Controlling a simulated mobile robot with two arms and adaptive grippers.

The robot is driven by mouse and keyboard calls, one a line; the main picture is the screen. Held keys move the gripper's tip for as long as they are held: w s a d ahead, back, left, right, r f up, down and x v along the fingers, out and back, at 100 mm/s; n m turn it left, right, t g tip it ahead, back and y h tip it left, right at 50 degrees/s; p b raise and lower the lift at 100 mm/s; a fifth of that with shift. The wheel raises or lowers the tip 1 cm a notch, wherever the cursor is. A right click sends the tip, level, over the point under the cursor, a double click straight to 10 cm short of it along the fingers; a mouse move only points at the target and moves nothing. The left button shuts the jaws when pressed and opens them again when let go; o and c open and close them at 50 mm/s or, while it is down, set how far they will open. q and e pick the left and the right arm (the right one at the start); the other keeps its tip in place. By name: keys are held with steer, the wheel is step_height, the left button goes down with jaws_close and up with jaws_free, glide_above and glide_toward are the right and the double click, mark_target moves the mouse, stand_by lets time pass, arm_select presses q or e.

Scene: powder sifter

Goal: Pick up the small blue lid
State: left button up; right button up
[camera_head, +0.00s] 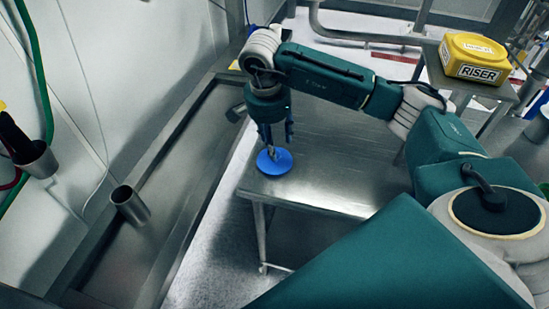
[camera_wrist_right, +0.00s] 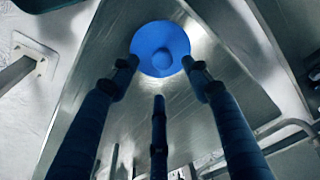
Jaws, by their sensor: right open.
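The small blue lid (camera_head: 281,165) lies flat near the left corner of the metal table (camera_head: 335,185). In the right wrist view the round lid (camera_wrist_right: 160,37) has a raised knob at its centre. My right gripper (camera_head: 274,150) points down just above the lid. In the right wrist view its blue fingers (camera_wrist_right: 162,80) are spread apart, with two at the lid's near left and right edges and one lower in the middle. Nothing is between them. Whether any fingertip touches the lid cannot be told. My left gripper is not in view.
A yellow container marked RISER (camera_head: 476,58) stands on a metal stand at the upper right. A metal cup (camera_head: 130,205) stands in the trough at the left. Another cup-like holder (camera_head: 38,160) is on the left wall. The table right of the lid is bare.

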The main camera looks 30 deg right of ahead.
steer(key=f, duration=0.1)
steer(key=f+p, duration=0.1)
steer(key=f, duration=0.1)
steer(key=f+p, duration=0.1)
steer(key=shift+w+d+f, duration=0.15)
steer(key=shift+w+f, duration=0.05)
steer(key=shift+w, duration=0.1)
steer(key=shift+f, duration=0.35)
steer(key=shift+c, duration=0.7)
steer(key=c, duration=0.5)
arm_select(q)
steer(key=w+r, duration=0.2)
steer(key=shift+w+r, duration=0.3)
arm_select(e)
jaws_close()
